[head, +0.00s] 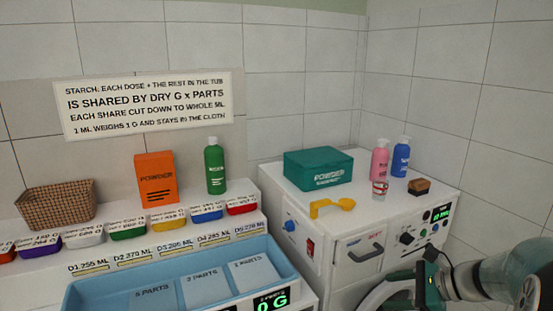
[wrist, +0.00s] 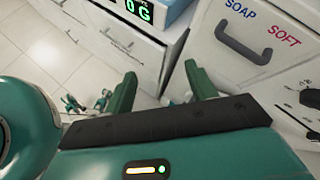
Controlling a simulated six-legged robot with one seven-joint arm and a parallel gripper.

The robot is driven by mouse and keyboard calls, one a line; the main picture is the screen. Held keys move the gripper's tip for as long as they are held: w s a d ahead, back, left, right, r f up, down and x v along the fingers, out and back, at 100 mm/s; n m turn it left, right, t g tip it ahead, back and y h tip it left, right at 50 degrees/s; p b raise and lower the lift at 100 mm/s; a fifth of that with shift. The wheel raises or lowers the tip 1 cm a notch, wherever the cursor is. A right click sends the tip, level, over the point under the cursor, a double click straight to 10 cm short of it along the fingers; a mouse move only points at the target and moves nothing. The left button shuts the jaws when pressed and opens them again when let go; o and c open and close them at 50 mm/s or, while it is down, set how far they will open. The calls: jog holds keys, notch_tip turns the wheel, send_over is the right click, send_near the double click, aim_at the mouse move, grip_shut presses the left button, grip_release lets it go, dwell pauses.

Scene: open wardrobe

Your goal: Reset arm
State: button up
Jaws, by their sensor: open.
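My gripper (wrist: 160,84) is open and empty. In the wrist view its two green fingers stand apart over the floor, between a white drawer cabinet (wrist: 105,42) and the front of a white machine (wrist: 225,65). In the head view the green end of my arm is at the lower right, in front of the white machine (head: 335,275). My fingertips are hard to make out there.
On the machine stand a teal powder box (head: 318,169), yellow scoop (head: 332,207), pink bottle (head: 379,160) and blue bottle (head: 401,158). A blue tray (head: 82,291), coloured tubs, an orange powder box (head: 156,178) and a green bottle (head: 215,166) are left.

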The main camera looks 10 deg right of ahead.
jog(key=s+a+r+n+g+h, duration=0.1)
jog(key=s+a+r+n+h, duration=0.2)
jog(key=s+a+n, duration=0.4)
jog(key=s+a+r+n+h, duration=0.3)
jog(key=s+a+n+h, duration=0.2)
jog(key=a+n, duration=0.8)
jog(key=s+n, duration=0.2)
jog(key=s, duration=0.1)
jog(key=shift+r+n+g, duration=0.25)
jog(key=shift+n+g, duration=0.05)
jog(key=shift+g, duration=0.1)
jog(key=shift+s+d, duration=0.1)
jog(key=shift+d, duration=0.05)
